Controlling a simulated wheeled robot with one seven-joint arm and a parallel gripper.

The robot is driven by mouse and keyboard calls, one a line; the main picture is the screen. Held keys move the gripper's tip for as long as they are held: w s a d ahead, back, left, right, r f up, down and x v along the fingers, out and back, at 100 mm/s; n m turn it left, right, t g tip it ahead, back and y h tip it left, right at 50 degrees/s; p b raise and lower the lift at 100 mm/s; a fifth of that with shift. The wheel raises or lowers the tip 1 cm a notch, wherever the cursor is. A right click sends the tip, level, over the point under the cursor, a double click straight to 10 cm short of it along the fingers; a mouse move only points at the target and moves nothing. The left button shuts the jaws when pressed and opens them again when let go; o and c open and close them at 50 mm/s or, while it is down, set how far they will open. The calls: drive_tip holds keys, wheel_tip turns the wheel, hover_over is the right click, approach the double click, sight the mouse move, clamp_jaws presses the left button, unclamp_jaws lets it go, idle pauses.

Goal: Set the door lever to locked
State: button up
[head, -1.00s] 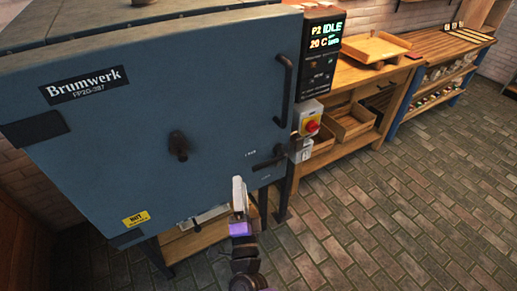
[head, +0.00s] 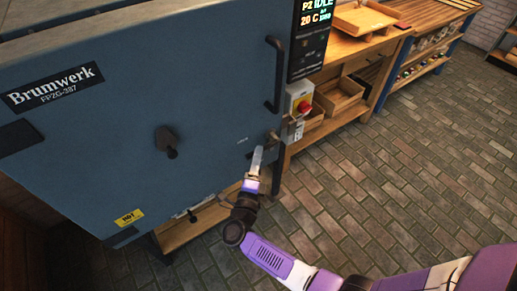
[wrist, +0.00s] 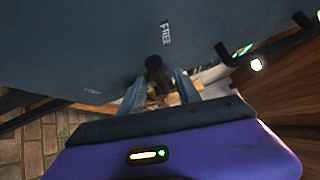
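The blue-grey kiln door (head: 150,95) fills the left of the head view and looks closed. The dark door lever (wrist: 155,68) is low on its right side; in the head view my gripper (head: 257,158) largely covers it. In the wrist view a FREE label (wrist: 165,34) is near the lever, and a smaller label (wrist: 92,91), hard to read, is to the left. My gripper also shows in the wrist view (wrist: 158,82), its two fingers apart with the lever's dark end appearing between them. Contact cannot be told.
A dark vertical handle (head: 275,75) is above the lever. The display panel (head: 311,35) and a red-knobbed switch box (head: 301,103) are just right of the door. A wooden bench (head: 350,50) stands beyond. The brick floor (head: 400,170) is clear.

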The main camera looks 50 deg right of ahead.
drive_tip(key=shift+x, duration=1.3)
clamp_jaws()
idle(0.5)
